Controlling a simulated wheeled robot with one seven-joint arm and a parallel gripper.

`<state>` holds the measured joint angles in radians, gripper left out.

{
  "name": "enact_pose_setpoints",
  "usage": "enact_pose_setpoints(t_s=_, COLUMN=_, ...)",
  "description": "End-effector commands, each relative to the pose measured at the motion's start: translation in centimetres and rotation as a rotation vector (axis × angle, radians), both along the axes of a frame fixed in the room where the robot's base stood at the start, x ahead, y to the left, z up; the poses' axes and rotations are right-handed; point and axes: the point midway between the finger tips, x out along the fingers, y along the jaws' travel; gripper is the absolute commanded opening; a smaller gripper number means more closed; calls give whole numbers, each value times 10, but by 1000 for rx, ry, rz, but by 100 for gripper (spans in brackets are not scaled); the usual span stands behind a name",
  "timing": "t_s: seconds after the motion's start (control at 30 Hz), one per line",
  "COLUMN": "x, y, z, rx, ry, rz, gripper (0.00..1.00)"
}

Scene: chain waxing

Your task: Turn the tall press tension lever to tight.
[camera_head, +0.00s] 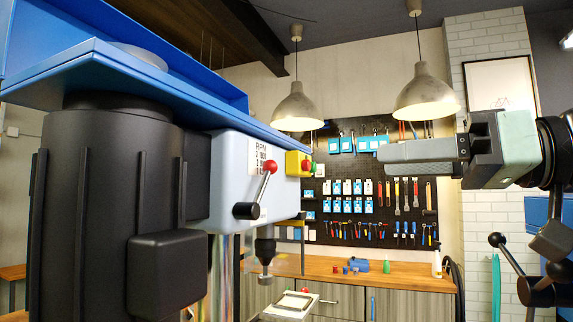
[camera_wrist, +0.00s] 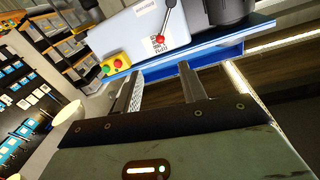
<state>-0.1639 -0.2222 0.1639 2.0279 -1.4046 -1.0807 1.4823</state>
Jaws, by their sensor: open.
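The tall press (camera_head: 100,180) fills the left, with a blue top, black motor and pale grey head. Its tension lever (camera_head: 263,188) sits on the side of the grey head, a metal rod with a red knob, tilted up and right from a black pivot. The lever (camera_wrist: 168,22) also shows in the wrist view, upper middle, beyond the fingers. My gripper (camera_head: 382,155) is right of the lever, pointing left, apart from it. In the wrist view my gripper (camera_wrist: 158,82) has its two fingers spread with nothing between them.
A yellow switch box (camera_head: 298,163) with a red button stands beside the lever. The press's blue top (camera_head: 200,90) overhangs the lever. A black-knobbed handle (camera_head: 530,290) is at lower right. Two lamps hang behind, before a tool pegboard (camera_head: 375,185) and wooden bench (camera_head: 400,272).

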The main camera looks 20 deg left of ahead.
Motion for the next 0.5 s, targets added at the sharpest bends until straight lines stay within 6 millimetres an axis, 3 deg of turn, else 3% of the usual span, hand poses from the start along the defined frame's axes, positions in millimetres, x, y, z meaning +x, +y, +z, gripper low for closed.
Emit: enact_pose_setpoints(t_s=0.5, x=20, y=106, z=2, rx=1, ry=4, rz=5, gripper=41)
